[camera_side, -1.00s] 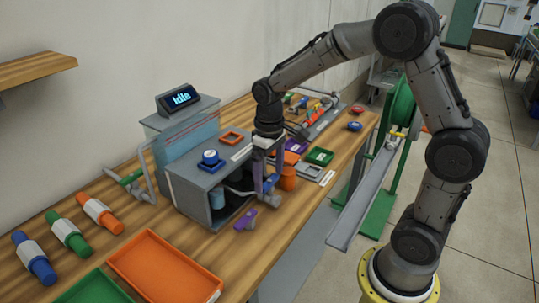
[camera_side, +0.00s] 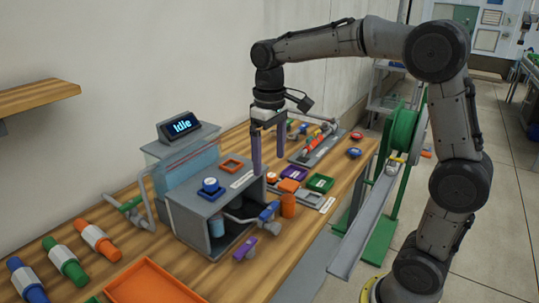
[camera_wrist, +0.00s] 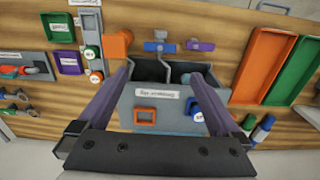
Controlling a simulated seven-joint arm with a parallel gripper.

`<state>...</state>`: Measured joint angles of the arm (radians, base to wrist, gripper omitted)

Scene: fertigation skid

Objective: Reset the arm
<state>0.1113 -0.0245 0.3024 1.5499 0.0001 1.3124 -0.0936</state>
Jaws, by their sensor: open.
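My gripper (camera_side: 268,150) hangs from the raised arm in the side view, pointing down with its two purple fingers apart and nothing between them. It is above and just behind the right part of the grey skid box (camera_side: 190,220). In the wrist view my gripper (camera_wrist: 155,85) also shows open, its fingers either side of the grey box (camera_wrist: 150,98), which lies below. The dark display (camera_side: 180,125) at the back of the skid reads "Idle".
A blue-handled valve (camera_side: 268,212), an orange cylinder (camera_side: 288,205) and a purple-handled part (camera_side: 244,248) are at the box's right. An orange tray (camera_side: 155,283) lies in front. Coloured cylinders (camera_side: 65,262) lie at left. A green reel (camera_side: 402,130) stands right of the bench.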

